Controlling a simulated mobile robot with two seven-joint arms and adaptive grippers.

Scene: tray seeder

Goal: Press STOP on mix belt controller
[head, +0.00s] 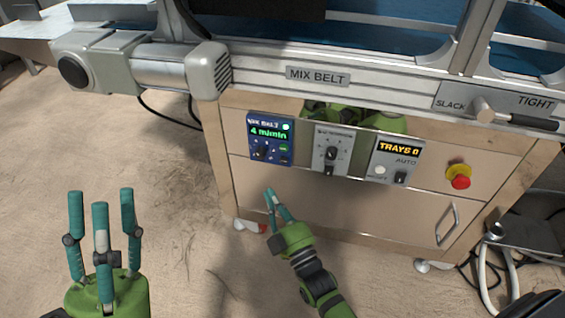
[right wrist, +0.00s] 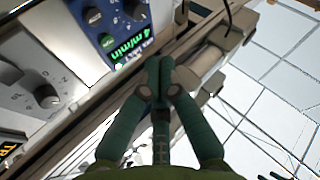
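The mix belt controller (head: 259,147) is a blue box on the cabinet front, with a green display reading 4 m/min, a black knob and a green button (head: 283,148). It also shows at the top of the right wrist view (right wrist: 122,12), upside down. I cannot make out a STOP label. My right gripper (head: 270,192) is below the controller, apart from it in the head view. Its fingers are drawn together and empty in the right wrist view (right wrist: 159,64). My left gripper (head: 101,198) is at lower left, open and empty, fingers pointing up.
A knob panel (head: 331,150) and a TRAYS panel (head: 397,158) stand right of the controller. A red emergency button (head: 461,182) is further right. The MIX BELT rail (head: 290,76) and its motor (head: 170,73) overhang above. The floor at left is open.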

